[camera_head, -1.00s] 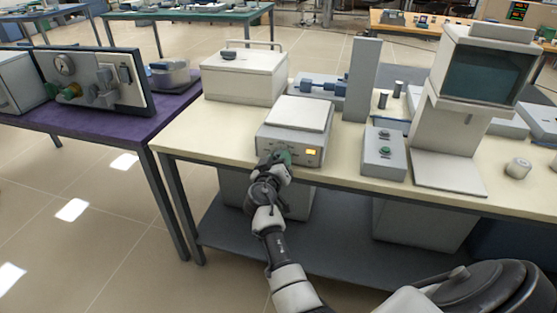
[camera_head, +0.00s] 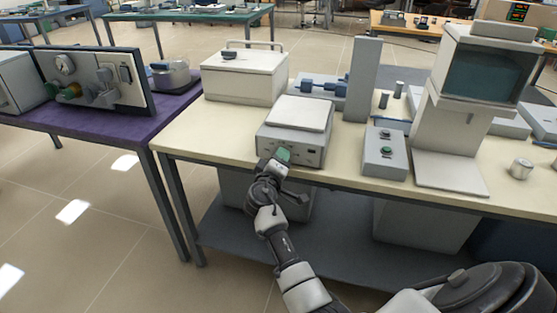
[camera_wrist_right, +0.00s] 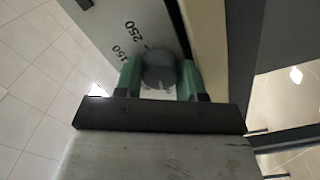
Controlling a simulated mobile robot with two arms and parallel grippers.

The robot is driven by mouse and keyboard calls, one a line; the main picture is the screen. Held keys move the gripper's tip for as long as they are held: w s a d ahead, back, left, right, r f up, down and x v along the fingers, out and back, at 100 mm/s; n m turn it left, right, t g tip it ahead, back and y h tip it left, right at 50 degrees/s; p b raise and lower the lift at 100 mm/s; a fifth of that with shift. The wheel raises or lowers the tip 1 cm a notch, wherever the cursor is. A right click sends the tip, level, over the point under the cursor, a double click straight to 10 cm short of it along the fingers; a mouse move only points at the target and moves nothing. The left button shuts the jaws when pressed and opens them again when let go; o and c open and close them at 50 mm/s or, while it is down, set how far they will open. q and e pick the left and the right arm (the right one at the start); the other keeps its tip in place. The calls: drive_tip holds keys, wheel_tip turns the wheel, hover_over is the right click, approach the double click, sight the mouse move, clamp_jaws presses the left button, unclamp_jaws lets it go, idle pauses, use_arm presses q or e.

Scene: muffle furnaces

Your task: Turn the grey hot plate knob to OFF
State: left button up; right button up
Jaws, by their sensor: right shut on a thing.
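The hot plate (camera_head: 299,115) is a light grey box with a white square top on the cream bench. Its front panel has a small display (camera_head: 312,151), which is dark. My right gripper (camera_head: 283,156) is at the left part of that front panel and hides the knob in the head view. In the right wrist view, the round grey knob (camera_wrist_right: 159,69) sits between the green fingers of my right gripper (camera_wrist_right: 160,78), which are shut on it. Printed numbers 150 and 250 show beside the knob. My left gripper is not in view.
A grey box with green buttons (camera_head: 385,153) stands right of the hot plate. A cream lidded box (camera_head: 244,78) is behind it to the left. A monitor-like instrument (camera_head: 487,65) stands further right. The bench front edge runs just below the hot plate.

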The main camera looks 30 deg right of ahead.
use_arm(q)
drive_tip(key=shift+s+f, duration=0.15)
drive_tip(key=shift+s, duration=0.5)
use_arm(e)
drive_tip(key=shift+n, duration=0.8)
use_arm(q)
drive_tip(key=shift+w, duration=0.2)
use_arm(e)
drive_tip(key=o, duration=0.6)
drive_tip(key=shift+o, duration=0.2)
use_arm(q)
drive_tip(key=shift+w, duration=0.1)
